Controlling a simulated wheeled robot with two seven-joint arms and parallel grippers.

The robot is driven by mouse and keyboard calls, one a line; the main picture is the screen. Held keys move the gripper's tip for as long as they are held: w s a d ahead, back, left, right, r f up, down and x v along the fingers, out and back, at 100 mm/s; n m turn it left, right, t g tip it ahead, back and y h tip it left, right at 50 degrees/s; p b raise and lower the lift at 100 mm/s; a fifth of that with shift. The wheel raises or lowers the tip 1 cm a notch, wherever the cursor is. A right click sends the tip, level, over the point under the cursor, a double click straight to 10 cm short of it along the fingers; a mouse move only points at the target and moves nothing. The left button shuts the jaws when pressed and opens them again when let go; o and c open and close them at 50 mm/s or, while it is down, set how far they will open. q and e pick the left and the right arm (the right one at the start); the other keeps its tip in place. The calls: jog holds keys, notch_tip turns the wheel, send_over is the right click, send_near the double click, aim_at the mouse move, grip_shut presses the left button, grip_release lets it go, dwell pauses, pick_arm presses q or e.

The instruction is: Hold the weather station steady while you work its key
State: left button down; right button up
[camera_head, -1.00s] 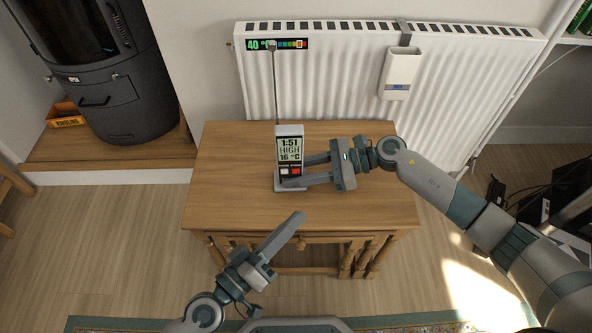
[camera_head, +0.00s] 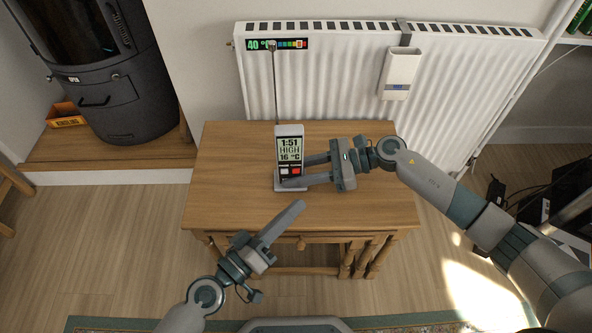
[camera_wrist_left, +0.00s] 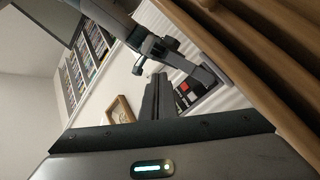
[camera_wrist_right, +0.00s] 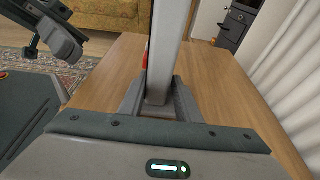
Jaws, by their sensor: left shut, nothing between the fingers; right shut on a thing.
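The weather station (camera_head: 290,151) stands upright on the wooden table, a slim grey unit with a thin antenna. Its display reads 1:51, HIGH, 16 °C, above a white key and a red key (camera_head: 296,171). My right gripper (camera_head: 287,178) comes from the right and is shut on the station's lower body; the right wrist view shows the grey body (camera_wrist_right: 166,50) between its fingers. My left gripper (camera_head: 298,205) is shut and empty, in front of the station and apart from it. In the left wrist view the station's keys (camera_wrist_left: 187,86) show beyond the left fingertips.
The wooden table (camera_head: 350,210) is otherwise bare around the station. A white radiator (camera_head: 335,85) with a hanging white holder (camera_head: 399,72) is behind it. A dark stove (camera_head: 125,105) stands at the left.

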pick_arm(q)
jog(key=shift+w, duration=2.85)
jog(key=shift+w, duration=0.8)
dwell(0.8)
jog(key=shift+s, duration=0.85)
jog(key=shift+s, duration=0.1)
jog(key=shift+s, duration=2.4)
jog(key=shift+s, duration=0.1)
jog(key=shift+s+a+f, duration=0.6)
jog(key=shift+s+a, duration=0.25)
jog(key=shift+a, duration=0.05)
jog(key=shift+s+a+f, duration=0.6)
jog(key=shift+s+a, duration=0.2)
jog(key=shift+a, duration=0.05)
